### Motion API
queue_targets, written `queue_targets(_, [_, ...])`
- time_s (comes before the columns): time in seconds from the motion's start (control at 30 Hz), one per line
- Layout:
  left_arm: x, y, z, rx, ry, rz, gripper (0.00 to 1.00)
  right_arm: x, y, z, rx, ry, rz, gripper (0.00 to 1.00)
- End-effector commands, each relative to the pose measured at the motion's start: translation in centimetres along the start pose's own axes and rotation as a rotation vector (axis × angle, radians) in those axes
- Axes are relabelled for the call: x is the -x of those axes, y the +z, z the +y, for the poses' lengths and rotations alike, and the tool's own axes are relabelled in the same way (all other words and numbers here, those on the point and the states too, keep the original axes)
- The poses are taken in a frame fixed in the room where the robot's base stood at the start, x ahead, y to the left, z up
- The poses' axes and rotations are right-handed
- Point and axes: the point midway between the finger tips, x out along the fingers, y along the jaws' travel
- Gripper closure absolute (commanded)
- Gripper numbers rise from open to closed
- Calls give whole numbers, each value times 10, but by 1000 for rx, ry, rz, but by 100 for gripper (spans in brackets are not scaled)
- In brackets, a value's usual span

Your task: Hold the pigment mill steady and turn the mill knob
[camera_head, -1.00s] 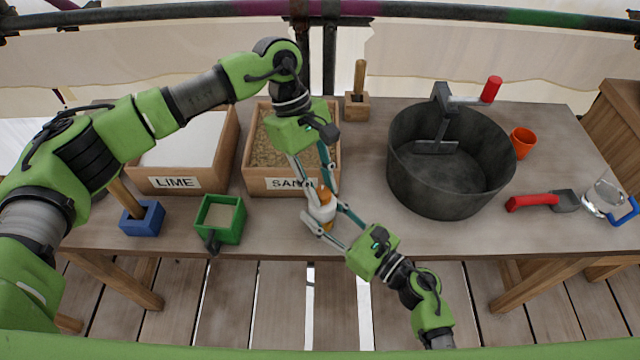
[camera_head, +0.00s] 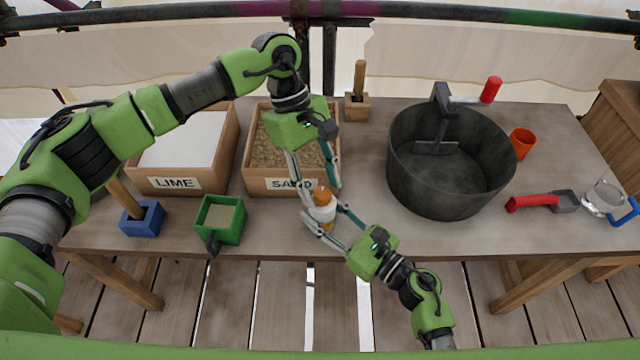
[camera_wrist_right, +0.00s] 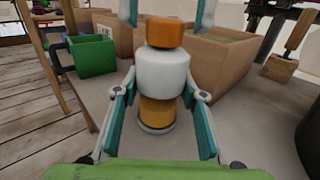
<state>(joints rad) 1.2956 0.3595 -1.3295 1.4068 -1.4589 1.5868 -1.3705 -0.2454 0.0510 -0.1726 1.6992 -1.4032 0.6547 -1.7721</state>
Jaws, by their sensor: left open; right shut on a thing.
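The pigment mill (camera_head: 323,213) stands upright near the front edge of the table, in front of the sand box. It has a white middle, an orange lower body and an orange knob (camera_head: 322,194) on top; it also shows in the right wrist view (camera_wrist_right: 162,75). My right gripper (camera_head: 326,229) comes from the front right and is shut on the mill's body, one finger on each side. My left gripper (camera_head: 321,186) points down from above, its open fingers on either side of the knob. In the right wrist view, its fingertips flank the top of the mill; contact with the knob is unclear.
Behind are the sand box (camera_head: 285,184) and the lime box (camera_head: 165,184). A green box (camera_head: 232,232) and a blue block (camera_head: 142,218) stand to the left. A large dark pot (camera_head: 440,190) stands to the right. Bare table lies between mill and pot.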

Motion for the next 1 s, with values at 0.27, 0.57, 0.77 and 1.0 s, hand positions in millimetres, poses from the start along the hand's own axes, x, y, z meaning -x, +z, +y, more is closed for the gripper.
queue_targets(0.27, [56, -1, 1, 1, 6, 3, 60, 0, -1, 0, 0, 0, 2, 86])
queue_targets(0.57, [104, -1, 1, 1, 3, 1, 60, 0, -1, 0, 0, 0, 2, 86])
queue_targets(0.77, [113, -1, 0, 0, 1, 1, 60, 0, -1, 0, 0, 0, 2, 86])
queue_targets(1.0, [113, -1, 0, 0, 1, 1, 60, 0, -1, 0, 0, 0, 2, 86])
